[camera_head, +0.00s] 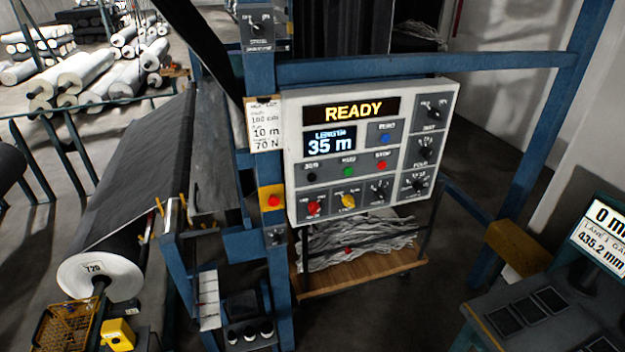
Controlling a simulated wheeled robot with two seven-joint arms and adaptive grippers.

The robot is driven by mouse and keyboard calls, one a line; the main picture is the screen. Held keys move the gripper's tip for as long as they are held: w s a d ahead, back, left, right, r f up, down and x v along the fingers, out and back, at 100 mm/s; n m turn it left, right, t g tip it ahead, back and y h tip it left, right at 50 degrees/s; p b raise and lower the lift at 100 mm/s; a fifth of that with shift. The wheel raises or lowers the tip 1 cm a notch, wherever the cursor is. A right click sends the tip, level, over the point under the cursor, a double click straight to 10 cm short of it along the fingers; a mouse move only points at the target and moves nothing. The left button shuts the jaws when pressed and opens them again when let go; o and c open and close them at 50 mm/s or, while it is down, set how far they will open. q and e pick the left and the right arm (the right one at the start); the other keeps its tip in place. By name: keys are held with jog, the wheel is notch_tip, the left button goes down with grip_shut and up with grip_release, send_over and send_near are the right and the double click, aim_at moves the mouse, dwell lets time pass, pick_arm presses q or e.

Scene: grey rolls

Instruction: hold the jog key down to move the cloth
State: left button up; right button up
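The control panel (293,130) is a pale box on a blue frame, facing me. Its yellow display (353,112) reads READY and its length screen (330,141) reads 35 m. A small black key (311,177) sits at the left of the lower button row; its blurred label looks like JOG. Beside it are a green key (348,171) and a red key (382,165). A blue key (385,138) is above them. Neither gripper is in view.
A red button on a yellow box (272,199) is on the blue post left of the panel. A wooden-based cart (365,272) with grey scrap stands below. A desk with a gauge screen (603,235) is at right. White rolls (85,72) lie at back left.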

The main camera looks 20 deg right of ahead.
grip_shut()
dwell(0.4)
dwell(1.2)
